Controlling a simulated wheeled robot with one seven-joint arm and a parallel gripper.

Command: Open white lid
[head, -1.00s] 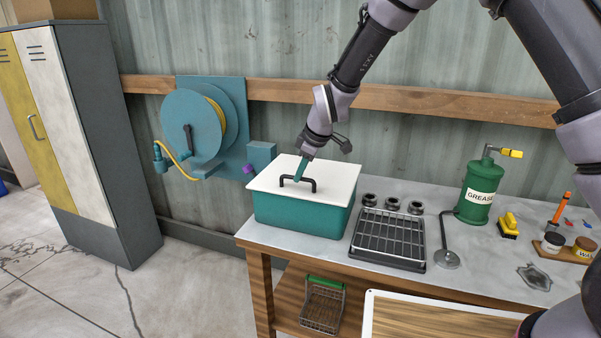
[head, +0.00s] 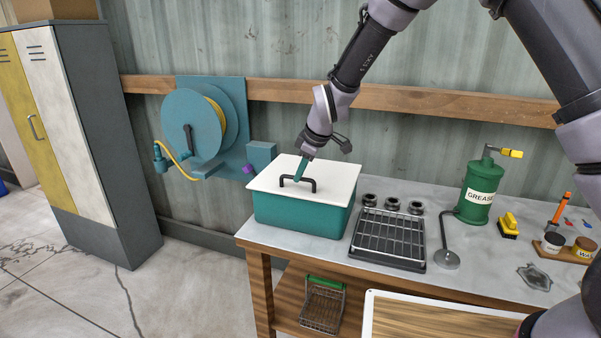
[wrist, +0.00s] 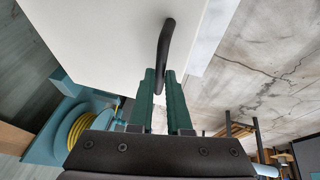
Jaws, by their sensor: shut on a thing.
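The white lid (head: 328,188) lies on top of the teal box (head: 290,214) at the left end of the workbench. It looks flat and shut on the box in the head view. A black handle (head: 312,186) stands on the lid. My gripper (head: 299,177) reaches down to the handle from above. In the wrist view, the two green fingers of my gripper (wrist: 166,85) are on either side of the black handle (wrist: 165,50), shut on it. The white lid (wrist: 95,40) fills the upper left there.
A wire rack on a dark tray (head: 390,240) stands right of the box, with several dark round parts (head: 392,204) behind it. A green grease can (head: 478,192) stands further right. A teal hose reel (head: 195,125) hangs on the wall behind, to the left.

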